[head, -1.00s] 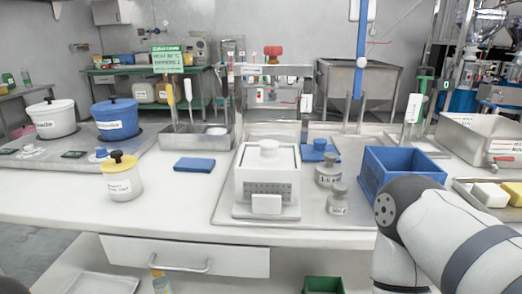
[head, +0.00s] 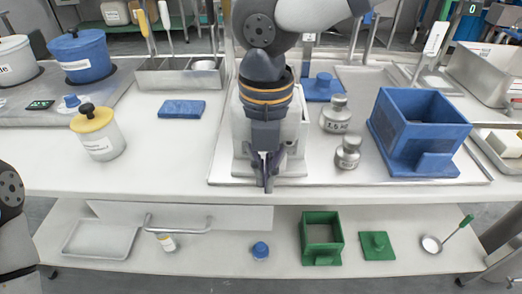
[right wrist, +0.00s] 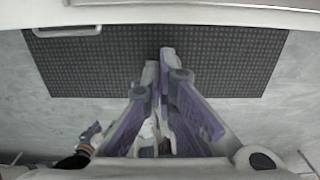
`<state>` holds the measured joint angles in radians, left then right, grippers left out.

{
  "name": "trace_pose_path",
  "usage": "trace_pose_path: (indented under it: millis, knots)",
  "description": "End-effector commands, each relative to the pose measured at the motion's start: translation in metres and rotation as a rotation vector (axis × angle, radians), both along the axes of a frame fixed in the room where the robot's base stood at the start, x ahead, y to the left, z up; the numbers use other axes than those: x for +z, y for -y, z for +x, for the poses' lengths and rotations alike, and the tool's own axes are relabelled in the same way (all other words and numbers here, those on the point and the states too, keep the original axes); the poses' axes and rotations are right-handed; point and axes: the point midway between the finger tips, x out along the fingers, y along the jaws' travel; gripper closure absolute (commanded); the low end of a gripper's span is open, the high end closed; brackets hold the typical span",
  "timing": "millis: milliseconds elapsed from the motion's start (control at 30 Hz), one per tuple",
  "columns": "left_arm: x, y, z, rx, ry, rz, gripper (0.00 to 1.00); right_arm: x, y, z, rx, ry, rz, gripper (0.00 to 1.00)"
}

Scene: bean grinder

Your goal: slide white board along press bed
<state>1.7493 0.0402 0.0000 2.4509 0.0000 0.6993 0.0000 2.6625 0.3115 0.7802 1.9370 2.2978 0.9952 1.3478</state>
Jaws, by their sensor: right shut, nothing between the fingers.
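The white press box (head: 301,128) stands on a steel tray (head: 350,174), mostly hidden behind my right arm. My right gripper (head: 267,186) comes down in front of it with its fingers shut and empty, near the front edge of the tray. The small white board at the box's front is hidden behind the gripper, so I cannot tell whether they touch. In the right wrist view, the closed fingers (right wrist: 160,58) point at a dark gridded patch (right wrist: 220,60); no board can be made out there. My left gripper is out of view.
Two metal weights (head: 336,115) and a blue bin (head: 418,130) stand right of the press. A yellow-lidded jar (head: 98,135) and a blue block (head: 182,109) are to the left. A drawer handle (head: 178,228) juts out below. The counter's front left is clear.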

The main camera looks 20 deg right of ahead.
Motion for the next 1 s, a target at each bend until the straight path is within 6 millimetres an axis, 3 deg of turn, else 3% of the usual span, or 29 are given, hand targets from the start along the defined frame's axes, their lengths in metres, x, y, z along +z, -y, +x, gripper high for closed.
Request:
trace_pose_path:
  millis: [33,100,267,500,900,1000]
  knots:
    - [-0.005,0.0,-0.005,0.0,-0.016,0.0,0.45,-0.017,0.0,-0.001,0.001,-0.012,-0.003,1.0]
    - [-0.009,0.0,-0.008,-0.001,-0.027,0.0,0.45,-0.033,0.0,-0.001,0.003,-0.012,-0.003,1.0]
    - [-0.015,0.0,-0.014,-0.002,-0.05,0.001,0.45,-0.063,0.001,0.003,0.001,-0.008,-0.002,1.0]
    - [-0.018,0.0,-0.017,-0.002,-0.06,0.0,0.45,-0.058,0.01,0.034,0.0,-0.002,0.0,1.0]
    - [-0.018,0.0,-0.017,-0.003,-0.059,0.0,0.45,-0.056,0.012,0.039,0.003,-0.002,-0.002,1.0]
    - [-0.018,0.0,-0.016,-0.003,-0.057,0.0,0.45,-0.055,0.013,0.048,0.0,0.001,0.001,1.0]
